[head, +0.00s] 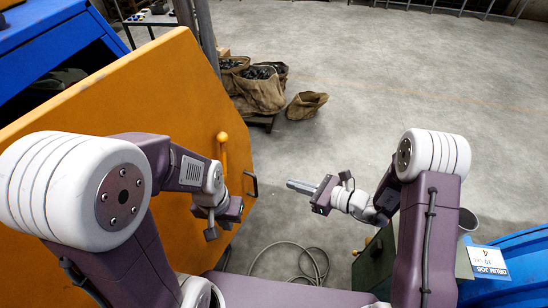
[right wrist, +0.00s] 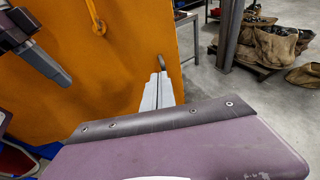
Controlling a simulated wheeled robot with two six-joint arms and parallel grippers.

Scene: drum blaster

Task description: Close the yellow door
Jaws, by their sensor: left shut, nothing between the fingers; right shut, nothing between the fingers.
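The yellow door (head: 150,90) is a large flat panel that stands open, slanting across the left of the head view. It also fills the left of the right wrist view (right wrist: 110,40). A yellow lever with a round knob (head: 222,138) and a dark handle (head: 252,185) sit near its right edge. My left gripper (head: 211,233) is shut and empty, pointing down close in front of the door; I cannot tell if it touches. My right gripper (head: 290,184) is shut and empty, pointing left toward the dark handle, with a gap in the head view.
A blue machine body (head: 50,35) stands behind the door at upper left. Brown sacks (head: 262,90) sit on a pallet beyond the door, near a grey post (head: 207,35). A blue container (head: 515,262) stands at lower right. A hose (head: 290,262) lies on the floor. The middle floor is open.

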